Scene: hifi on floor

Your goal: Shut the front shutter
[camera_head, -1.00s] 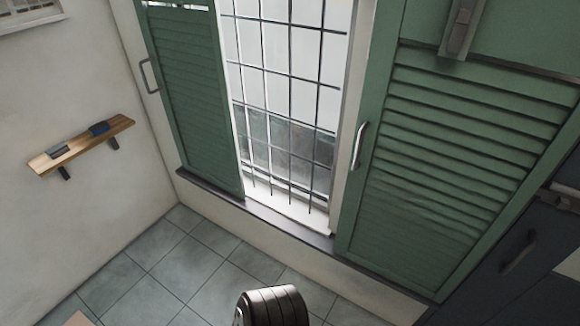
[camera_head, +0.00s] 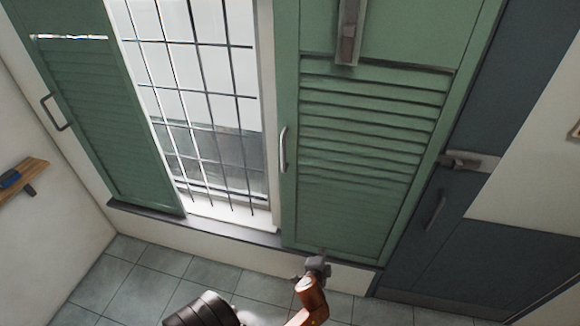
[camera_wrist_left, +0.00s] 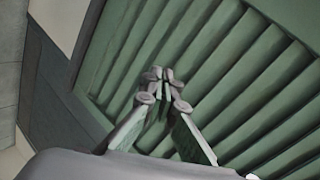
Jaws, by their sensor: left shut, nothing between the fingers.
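Two green louvred shutters stand at a barred window (camera_head: 217,103), one on the left (camera_head: 105,130) and one on the right (camera_head: 355,175). The gap between them shows the window bars. Each has a grey handle: one on the left shutter's left edge (camera_head: 56,112), one on the right shutter's left edge (camera_head: 283,150). I cannot tell which one is the front shutter. My left gripper (camera_head: 318,258) is near the right shutter's lower edge. In the left wrist view its fingers (camera_wrist_left: 164,76) are shut and empty before green slats (camera_wrist_left: 225,75); contact is unclear. My right gripper is not seen.
A dark sill (camera_head: 150,219) runs below the window above a grey tiled floor (camera_head: 130,272). A dark blue door-like panel (camera_head: 440,220) with a handle and latch stands to the right. A wooden shelf (camera_head: 25,176) is on the left wall.

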